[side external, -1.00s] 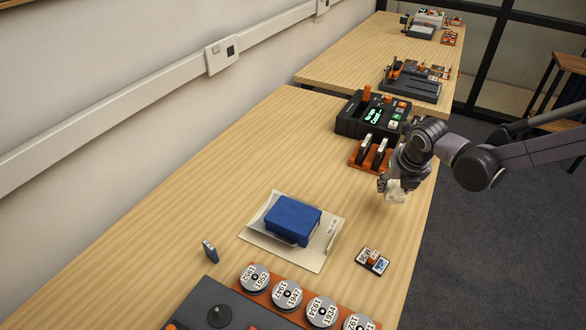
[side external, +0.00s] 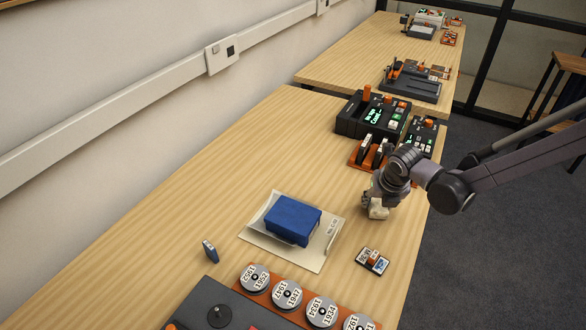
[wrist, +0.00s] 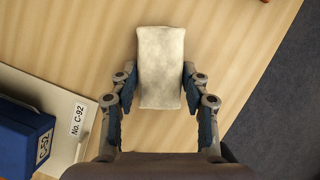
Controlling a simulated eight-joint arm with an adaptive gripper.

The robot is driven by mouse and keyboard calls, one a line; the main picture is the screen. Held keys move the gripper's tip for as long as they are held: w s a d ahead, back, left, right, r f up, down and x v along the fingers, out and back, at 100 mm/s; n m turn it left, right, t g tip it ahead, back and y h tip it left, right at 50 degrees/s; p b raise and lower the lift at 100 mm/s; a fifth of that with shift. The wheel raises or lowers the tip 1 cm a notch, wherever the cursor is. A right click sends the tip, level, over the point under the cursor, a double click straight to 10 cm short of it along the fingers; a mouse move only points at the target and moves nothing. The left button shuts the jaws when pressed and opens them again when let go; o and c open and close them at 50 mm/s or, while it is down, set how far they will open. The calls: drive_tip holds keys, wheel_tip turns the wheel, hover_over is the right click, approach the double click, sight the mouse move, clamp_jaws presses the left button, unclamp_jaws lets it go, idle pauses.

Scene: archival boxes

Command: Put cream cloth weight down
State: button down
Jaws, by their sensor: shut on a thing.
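The cream cloth weight (side external: 377,210) is a small pale block held in my gripper (side external: 374,200), over the right part of the wooden table. In the wrist view the weight (wrist: 161,68) sits between the two fingers of my gripper (wrist: 160,88), which are shut on its sides. In the side view it is low, at or close to the table top; I cannot tell whether it touches.
A small labelled card piece (side external: 373,261) lies in front of my gripper. A rack of dark cartridges (side external: 366,152) and a dark keyed device (side external: 372,116) stand behind it. Round numbered discs (side external: 288,294) line the front. Bare table (side external: 345,200) lies between sheet and gripper.

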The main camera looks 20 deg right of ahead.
drive_tip(key=shift+f, duration=0.15)
drive_tip(key=c, duration=0.7)
unclamp_jaws()
drive_tip(key=shift+o, duration=0.2)
drive_tip(key=v, duration=1.2)
drive_tip(key=s+d+r+m+t, duration=0.1)
drive_tip(key=s+d+m, duration=0.3)
drive_tip(key=m, duration=0.6)
drive_tip(key=s+d+r+m+t+y, duration=0.1)
drive_tip(key=s+d+r+m, duration=0.2)
drive_tip(key=s+m, duration=0.3)
drive_tip(key=s+d+r+m+t, duration=0.1)
drive_tip(key=s+d+m, duration=0.4)
drive_tip(key=m, duration=1)
drive_tip(key=shift+s+r+m+y, duration=0.15)
drive_tip(key=shift+r+m+y, duration=0.2)
drive_tip(key=shift+r, duration=0.45)
